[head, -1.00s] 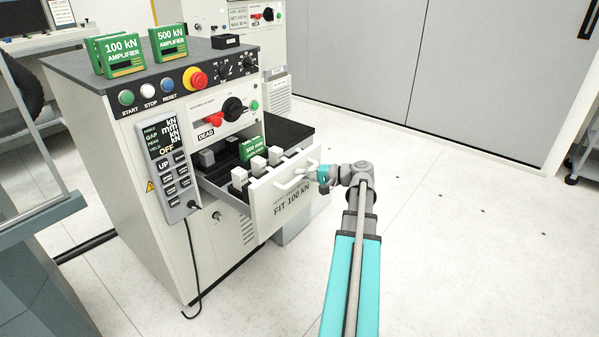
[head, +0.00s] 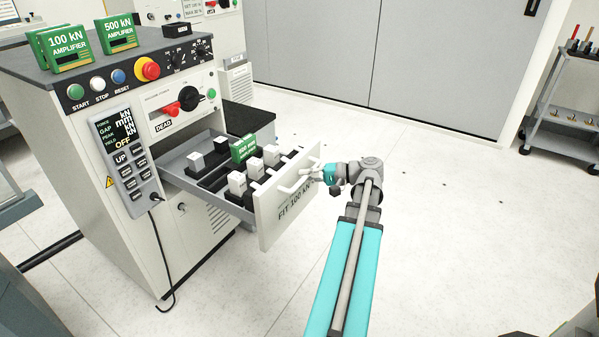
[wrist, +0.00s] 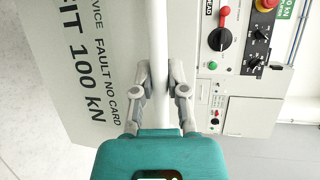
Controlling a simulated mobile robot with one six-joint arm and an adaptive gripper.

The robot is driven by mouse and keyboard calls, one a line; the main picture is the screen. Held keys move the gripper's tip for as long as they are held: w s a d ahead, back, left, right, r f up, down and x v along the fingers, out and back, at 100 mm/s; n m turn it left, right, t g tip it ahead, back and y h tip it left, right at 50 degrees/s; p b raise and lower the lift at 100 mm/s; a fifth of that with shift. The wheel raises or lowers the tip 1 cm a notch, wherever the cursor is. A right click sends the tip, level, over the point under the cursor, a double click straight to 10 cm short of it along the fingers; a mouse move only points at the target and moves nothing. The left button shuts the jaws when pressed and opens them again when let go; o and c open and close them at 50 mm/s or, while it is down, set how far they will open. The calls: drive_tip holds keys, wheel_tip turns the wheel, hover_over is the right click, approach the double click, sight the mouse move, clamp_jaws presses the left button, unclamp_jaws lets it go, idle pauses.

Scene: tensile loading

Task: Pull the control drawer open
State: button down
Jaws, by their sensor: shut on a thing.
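The control drawer (head: 283,208) is pulled well out of the white control cabinet (head: 122,232). Its front panel reads "FIT 100 kN". Inside it show several white blocks and a green amplifier module (head: 243,149). My gripper (head: 314,172) is at the drawer's white bar handle (head: 297,183), on the outer side of the front. In the wrist view my gripper (wrist: 159,82) has its fingers on both sides of the handle bar (wrist: 159,50), shut on it. The drawer front (wrist: 85,75) lies left of the bar there.
Two green amplifier boxes (head: 118,33) stand on the cabinet top. A red emergency button (head: 147,69) and knobs are on the cabinet face. A cart (head: 562,110) stands far right.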

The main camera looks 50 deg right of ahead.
drive_tip(key=shift+s+a, duration=0.15)
drive_tip(key=shift+s, duration=0.25)
drive_tip(key=c, duration=0.6)
unclamp_jaws()
drive_tip(key=shift+c, duration=0.2)
drive_tip(key=shift+w, duration=0.1)
drive_tip(key=shift+d, duration=0.2)
